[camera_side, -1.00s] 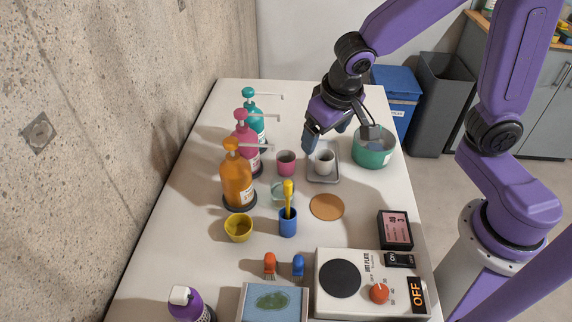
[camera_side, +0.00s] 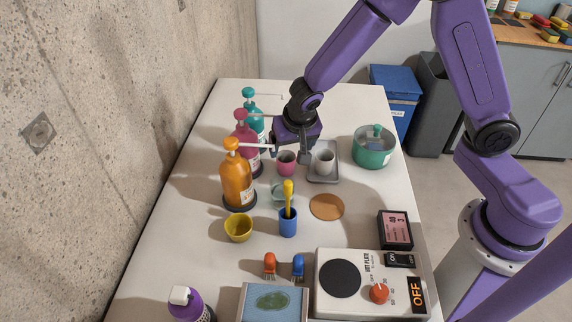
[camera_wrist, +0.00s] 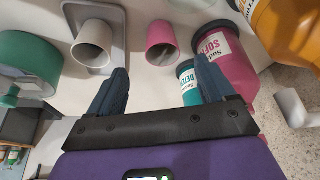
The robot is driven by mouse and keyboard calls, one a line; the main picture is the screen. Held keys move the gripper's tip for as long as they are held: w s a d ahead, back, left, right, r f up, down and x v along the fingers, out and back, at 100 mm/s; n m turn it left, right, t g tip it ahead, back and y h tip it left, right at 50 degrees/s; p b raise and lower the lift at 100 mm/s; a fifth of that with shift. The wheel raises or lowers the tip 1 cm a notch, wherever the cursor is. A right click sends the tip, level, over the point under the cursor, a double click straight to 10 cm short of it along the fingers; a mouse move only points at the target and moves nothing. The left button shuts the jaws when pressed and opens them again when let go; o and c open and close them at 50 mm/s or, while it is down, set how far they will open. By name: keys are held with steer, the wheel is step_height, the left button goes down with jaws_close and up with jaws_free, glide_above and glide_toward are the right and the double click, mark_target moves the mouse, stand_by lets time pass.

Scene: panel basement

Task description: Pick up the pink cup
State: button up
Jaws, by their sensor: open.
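The pink cup (camera_side: 286,165) stands upright on the table between the pink pump bottle and the grey tray. It also shows in the wrist view (camera_wrist: 161,42), ahead of my fingers and between their lines. My gripper (camera_side: 288,150) is open and empty, just behind and above the pink cup in the side view. In the wrist view its two dark fingers (camera_wrist: 158,88) are spread apart, and neither touches the cup.
A white cup (camera_side: 325,161) stands on the grey tray (camera_side: 324,178) right of the pink cup. The pink pump bottle (camera_side: 246,150) and the orange one (camera_side: 236,183) stand close on the left. A glass (camera_side: 279,192) and blue cup (camera_side: 288,223) stand in front. A green pot (camera_side: 373,150) is at right.

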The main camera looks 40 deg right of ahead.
mark_target(286, 160)
steer(key=shift+x, duration=4.35)
steer(key=shift+w+a, duration=0.1)
steer(key=shift+a, duration=0.05)
steer(key=c, duration=1.1)
